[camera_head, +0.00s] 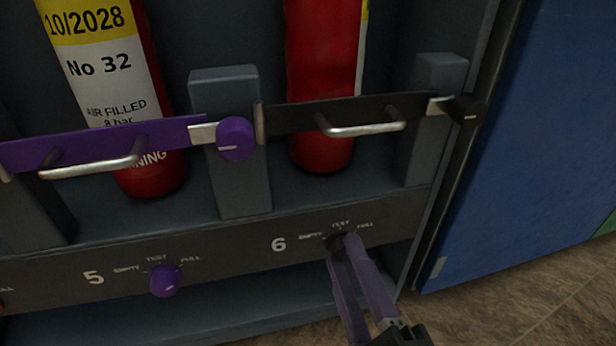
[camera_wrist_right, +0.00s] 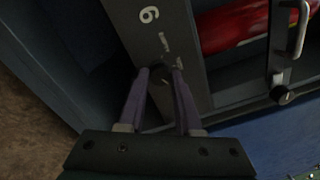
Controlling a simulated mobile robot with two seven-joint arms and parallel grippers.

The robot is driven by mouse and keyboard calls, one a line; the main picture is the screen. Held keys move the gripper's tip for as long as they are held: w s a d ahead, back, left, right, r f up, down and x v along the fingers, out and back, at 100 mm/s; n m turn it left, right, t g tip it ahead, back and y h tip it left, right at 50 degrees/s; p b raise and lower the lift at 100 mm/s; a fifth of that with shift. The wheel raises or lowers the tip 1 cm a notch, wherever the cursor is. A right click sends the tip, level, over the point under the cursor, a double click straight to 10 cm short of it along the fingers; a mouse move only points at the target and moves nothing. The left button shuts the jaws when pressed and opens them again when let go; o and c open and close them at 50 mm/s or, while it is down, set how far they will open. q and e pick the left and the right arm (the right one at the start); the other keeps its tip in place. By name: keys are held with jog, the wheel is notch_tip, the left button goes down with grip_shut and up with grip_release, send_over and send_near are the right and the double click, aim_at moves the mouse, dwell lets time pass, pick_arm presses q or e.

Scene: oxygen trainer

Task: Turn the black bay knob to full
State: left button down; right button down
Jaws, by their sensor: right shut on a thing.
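The black bay knob (camera_head: 335,243) sits on the dark panel under bay 6, below the labels EMPTY, TEST and FULL. My right gripper (camera_head: 343,243) has its two purple fingers around it and is shut on it. In the right wrist view the knob (camera_wrist_right: 158,73) shows dark between the fingertips of the right gripper (camera_wrist_right: 159,70). The fingers hide much of the knob, so I cannot tell which label its mark points to. My left gripper is not in view.
A black bar (camera_head: 340,111) with a metal handle and black latch knob (camera_head: 465,108) crosses bay 6 in front of a red cylinder (camera_head: 322,80). Bay 5 has a purple bar (camera_head: 100,143) and purple knob (camera_head: 165,280). A blue panel (camera_head: 520,150) stands at right.

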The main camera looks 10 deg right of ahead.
jog(key=shift+r, duration=0.1)
dwell(0.3)
jog(key=c, duration=0.9)
grip_release()
jog(key=shift+c, duration=0.2)
jog(key=o, duration=0.3)
jog(key=shift+s, duration=0.1)
jog(key=shift+o, duration=0.2)
jog(key=s+p, duration=0.2)
jog(key=s, duration=0.8)
jog(key=shift+f, duration=0.25)
jog(key=shift+w, duration=0.1)
